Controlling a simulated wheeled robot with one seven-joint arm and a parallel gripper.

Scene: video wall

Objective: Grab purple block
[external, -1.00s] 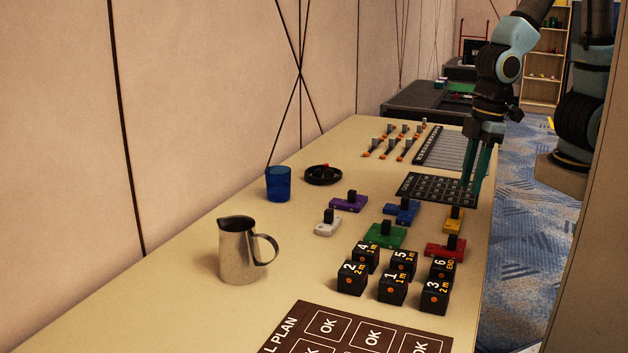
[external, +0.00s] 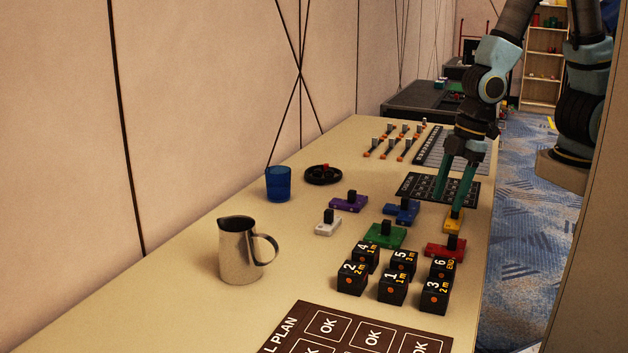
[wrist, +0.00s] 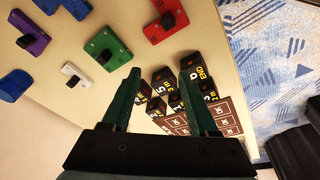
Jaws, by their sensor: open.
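The purple block (external: 348,204) lies on the table with a black knob on top, left of the blue block (external: 401,212) and behind the white block (external: 328,227). In the wrist view the purple block (wrist: 27,34) shows at the upper left. My gripper (external: 448,202) is open and empty, pointing down above the table by the yellow block (external: 454,222) and the dark grid mat. In the wrist view its two green fingers (wrist: 163,98) are spread, with nothing between them. The purple block is well to the left of my gripper.
A green block (external: 384,237) and a red block (external: 445,248) stand nearer, before several black numbered cubes (external: 393,288). A metal pitcher (external: 238,252), a blue cup (external: 278,184) and a dark dish (external: 323,176) stand on the left. The table's near left is clear.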

